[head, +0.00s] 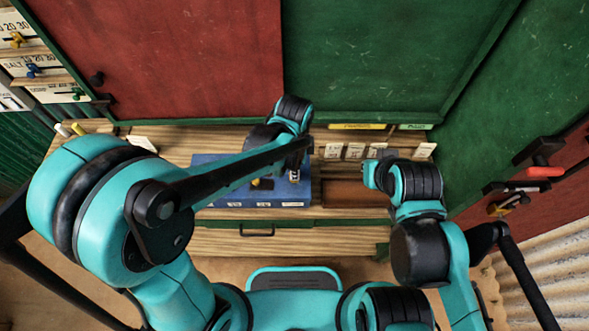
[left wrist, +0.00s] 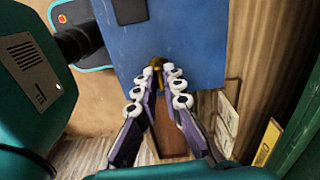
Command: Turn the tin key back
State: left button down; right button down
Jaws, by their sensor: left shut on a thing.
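The blue tin (head: 215,176) stands on the wooden counter, with small white labels along its front edge. My left gripper (head: 296,168) is at the tin's right part in the head view, largely covered by my arm. In the left wrist view my left gripper (left wrist: 159,80) is shut on a small brass key (left wrist: 158,63) at the edge of the blue tin (left wrist: 190,40). The fingers hide most of the key, so its turn angle cannot be told. My right arm is on the right, but its fingers do not show.
A brown tray (head: 345,193) lies right of the tin. Several white cards (head: 354,151) stand behind it. A drawer handle (head: 257,231) is below the tin. Green and red panels close off the back, and a red-handled lever (head: 545,171) is on the right wall.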

pick_arm(q)
jog(key=n, duration=0.4)
jog(key=shift+n, duration=0.3)
jog(key=n+b, duration=0.1)
jog(key=n, duration=0.8)
jog(key=shift+n, duration=1.9)
jog(key=c, duration=1.6)
grip_release()
jog(key=shift+c, duration=0.2)
